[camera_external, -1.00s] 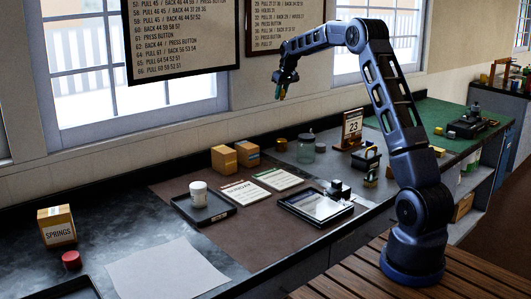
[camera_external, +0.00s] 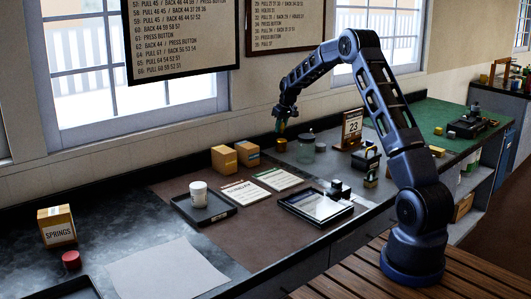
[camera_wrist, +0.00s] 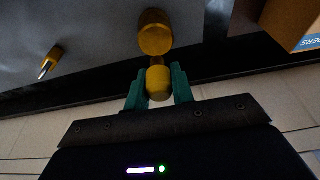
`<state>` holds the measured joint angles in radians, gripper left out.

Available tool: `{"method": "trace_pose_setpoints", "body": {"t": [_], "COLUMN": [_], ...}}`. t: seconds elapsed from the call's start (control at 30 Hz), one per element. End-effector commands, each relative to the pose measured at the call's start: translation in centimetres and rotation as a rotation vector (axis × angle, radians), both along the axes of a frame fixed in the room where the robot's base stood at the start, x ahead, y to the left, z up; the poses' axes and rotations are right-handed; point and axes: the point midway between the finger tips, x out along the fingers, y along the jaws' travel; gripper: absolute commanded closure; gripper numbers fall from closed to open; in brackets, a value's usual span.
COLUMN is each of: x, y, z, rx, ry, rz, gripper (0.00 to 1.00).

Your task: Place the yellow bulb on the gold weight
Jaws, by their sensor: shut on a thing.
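My gripper (camera_external: 282,126) hangs over the back of the bench, pointing down. In the wrist view its green fingers (camera_wrist: 158,88) are shut on the yellow bulb (camera_wrist: 158,80). The bulb barely shows in the external view. The gold weight (camera_external: 281,145) stands on the bench below my gripper, left of the glass jar. In the wrist view the gold weight (camera_wrist: 155,30) is just beyond the bulb, roughly in line with it. The bulb appears above the weight with a small gap in the external view.
A glass jar (camera_external: 306,149) stands just right of the weight. Two cardboard boxes (camera_external: 247,153) are to the left near the wall. A calendar (camera_external: 352,127) stands to the right. A small yellow object with a metal tip (camera_wrist: 51,62) lies at left in the wrist view.

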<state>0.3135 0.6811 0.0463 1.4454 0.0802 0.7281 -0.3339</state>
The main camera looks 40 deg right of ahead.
Motion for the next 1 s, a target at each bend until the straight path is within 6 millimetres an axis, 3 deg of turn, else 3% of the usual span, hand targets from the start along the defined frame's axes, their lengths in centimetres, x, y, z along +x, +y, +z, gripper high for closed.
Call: {"method": "trace_pose_setpoints", "body": {"t": [0.2,0.6,0.63,0.73,1.0], "x": [0.0,0.0,0.0,0.0,0.0], "y": [0.0,0.0,0.0,0.0,0.0], "z": [-2.9,-3.3,-3.3,-3.3,-3.2], "rx": [0.000,0.000,0.000,0.000,0.000], "ry": [0.001,0.001,0.001,0.001,0.000], "rz": [0.000,0.000,0.000,0.000,0.000], "gripper": [0.98,0.98,0.72,0.54,0.54]}}
